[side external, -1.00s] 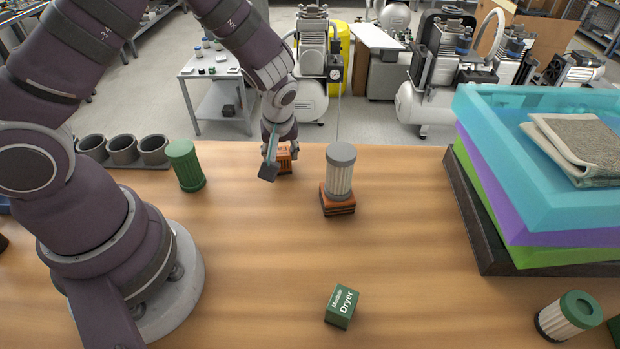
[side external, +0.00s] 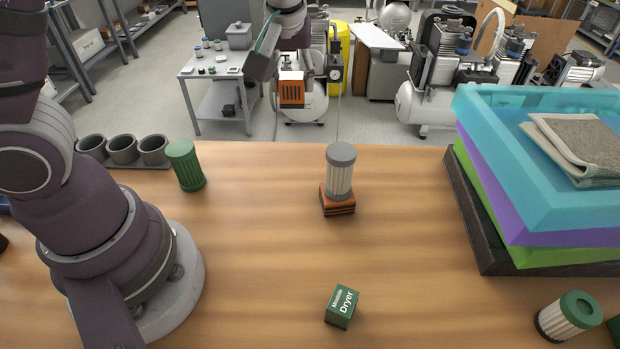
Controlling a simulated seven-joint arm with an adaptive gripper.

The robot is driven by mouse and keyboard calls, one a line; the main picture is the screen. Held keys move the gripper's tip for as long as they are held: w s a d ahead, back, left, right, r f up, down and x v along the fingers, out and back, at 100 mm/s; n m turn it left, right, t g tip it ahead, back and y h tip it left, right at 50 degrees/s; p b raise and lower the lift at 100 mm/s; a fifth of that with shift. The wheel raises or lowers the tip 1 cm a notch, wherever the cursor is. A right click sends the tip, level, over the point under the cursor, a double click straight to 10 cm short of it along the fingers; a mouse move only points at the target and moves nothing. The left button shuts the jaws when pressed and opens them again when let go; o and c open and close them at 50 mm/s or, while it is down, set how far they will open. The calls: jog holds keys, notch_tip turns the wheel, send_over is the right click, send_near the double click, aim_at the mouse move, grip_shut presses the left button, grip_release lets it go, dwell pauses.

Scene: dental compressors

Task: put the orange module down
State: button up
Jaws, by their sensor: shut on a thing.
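The orange module (side external: 291,93) is a small box with dark slots on its face. It hangs in the air from my gripper (side external: 291,75), near the top middle of the side external view. My gripper is shut on it, pointing down, with the fingertips partly hidden. On the table (side external: 245,260), a second orange block (side external: 338,203) lies under a white pleated filter cylinder with a grey cap (side external: 341,172). The held module appears well above the table, to the upper left of that stack.
A green cylinder (side external: 186,165) and a row of grey cups (side external: 122,150) stand at the back left. A green Dryer box (side external: 342,306) is at the front. Stacked coloured trays (side external: 530,170) with a cloth fill the right; a filter (side external: 568,316) lies front right. The middle table is largely clear.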

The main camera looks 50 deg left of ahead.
jog(key=d+m+h, duration=0.7)
jog(key=d+m, duration=1.1)
jog(key=d, duration=0.6)
notch_tip(320, 180, down, 14)
jog(key=shift+d+f, duration=0.1)
jog(key=shift+w+f, duration=0.1)
jog(key=shift+f, duration=0.15)
jog(key=o, duration=1.2)
jog(key=shift+f, duration=0.1)
jog(key=shift+c, duration=0.2)
